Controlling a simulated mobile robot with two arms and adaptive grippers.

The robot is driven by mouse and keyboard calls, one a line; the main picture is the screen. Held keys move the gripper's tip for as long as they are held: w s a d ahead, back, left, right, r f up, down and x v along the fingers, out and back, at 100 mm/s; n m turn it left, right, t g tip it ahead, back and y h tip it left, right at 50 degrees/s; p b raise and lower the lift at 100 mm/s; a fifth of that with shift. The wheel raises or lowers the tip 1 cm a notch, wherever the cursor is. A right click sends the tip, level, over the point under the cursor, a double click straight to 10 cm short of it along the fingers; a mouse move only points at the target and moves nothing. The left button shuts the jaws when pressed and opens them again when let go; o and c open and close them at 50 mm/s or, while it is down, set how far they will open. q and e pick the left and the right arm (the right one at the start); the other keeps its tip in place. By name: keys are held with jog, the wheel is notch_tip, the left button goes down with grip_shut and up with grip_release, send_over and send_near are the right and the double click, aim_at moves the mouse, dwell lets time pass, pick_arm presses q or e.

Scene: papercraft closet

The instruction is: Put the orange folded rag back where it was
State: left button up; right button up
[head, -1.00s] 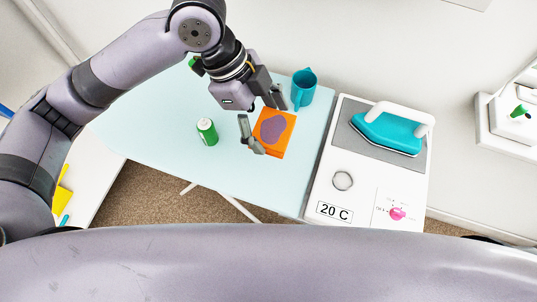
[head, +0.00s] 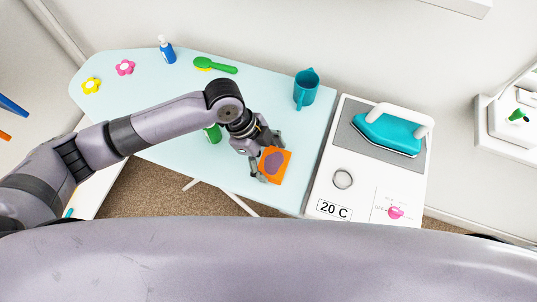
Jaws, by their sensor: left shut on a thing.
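The orange folded rag (head: 284,174), with a purple patch on top, is at the right front part of the pale blue ironing board (head: 170,72). My left gripper (head: 267,161) is shut on the rag's left side, its fingers at the upper and lower edges of the rag. Whether the rag touches the board or hangs just above it, I cannot tell. My right gripper is not in the head view.
A teal jug (head: 306,90) stands behind the rag. A green bottle (head: 213,133) is partly hidden by my left arm. A teal iron (head: 388,133) rests on the white stand at right. A green brush (head: 215,65), blue bottle (head: 167,50) and flowers lie farther back.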

pick_arm(q)
jog(key=o, duration=0.9)
jog(key=shift+f, duration=0.1)
jog(key=shift+o, duration=0.6)
jog(key=shift+w+a+r, duration=0.1)
jog(key=shift+r, duration=0.35)
jog(key=b+v, duration=0.2)
jog(key=v, duration=0.9)
jog(key=shift+r, duration=0.15)
